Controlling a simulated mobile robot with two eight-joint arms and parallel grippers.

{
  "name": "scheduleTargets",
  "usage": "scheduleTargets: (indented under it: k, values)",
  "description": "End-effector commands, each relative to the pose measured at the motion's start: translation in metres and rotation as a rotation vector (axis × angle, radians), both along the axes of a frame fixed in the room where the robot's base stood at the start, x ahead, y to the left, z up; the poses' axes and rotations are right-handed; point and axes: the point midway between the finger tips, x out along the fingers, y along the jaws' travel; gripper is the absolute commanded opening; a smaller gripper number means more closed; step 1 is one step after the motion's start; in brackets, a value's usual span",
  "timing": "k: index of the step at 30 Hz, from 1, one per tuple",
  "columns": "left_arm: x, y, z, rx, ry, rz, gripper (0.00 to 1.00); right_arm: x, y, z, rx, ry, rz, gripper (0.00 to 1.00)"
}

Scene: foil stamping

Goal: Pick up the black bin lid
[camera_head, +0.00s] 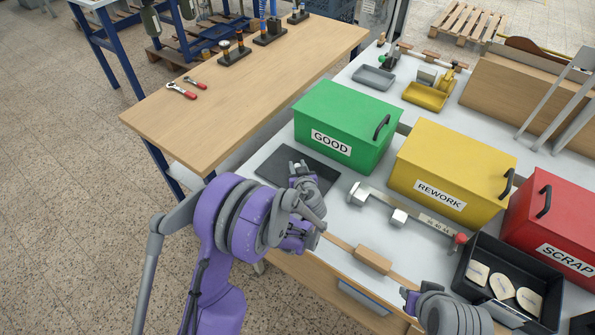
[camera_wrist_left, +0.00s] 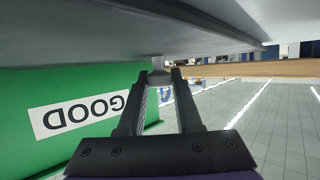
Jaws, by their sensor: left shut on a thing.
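The black bin lid (camera_head: 320,178) is a flat dark panel in front of the green GOOD bin (camera_head: 330,125). It lies at the table's left edge, partly covered by my left arm. My left gripper (camera_head: 298,168) is over it. In the left wrist view my left gripper (camera_wrist_left: 160,85) is shut on a small grey knob (camera_wrist_left: 157,64) joined to the lid's grey surface (camera_wrist_left: 90,35). I cannot tell whether the lid touches the table. Part of my right arm shows at the bottom of the head view, but I make out no fingers.
A yellow REWORK bin (camera_head: 450,170) and red SCRAP bin (camera_head: 555,215) stand to the right. A black open bin (camera_head: 477,250) holds cream pieces. A metal gauge (camera_head: 398,215) and wooden block (camera_head: 373,260) lie in front. A wooden bench (camera_head: 240,95) stands to the left.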

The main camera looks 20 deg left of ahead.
Motion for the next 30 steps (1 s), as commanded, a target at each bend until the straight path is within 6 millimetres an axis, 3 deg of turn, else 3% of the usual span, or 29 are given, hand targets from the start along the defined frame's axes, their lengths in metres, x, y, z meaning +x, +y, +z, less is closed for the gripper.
scheduleTargets:
  k: [5, 18, 30]
  values:
    - [0.0, 0.0, 0.011, 0.0, -0.001, 0.0, 0.0, 0.001, 0.0, 0.001, 0.0, -0.001, 0.0, 0.32]
    - [0.0, 0.0, 0.09, 0.0, -0.001, -0.001, 0.0, 0.004, 0.0, 0.012, 0.0, -0.008, 0.0, 0.32]
    - [-0.001, -0.001, 0.102, 0.0, 0.001, 0.004, 0.0, 0.005, 0.0, 0.013, 0.0, -0.009, 0.0, 0.32]
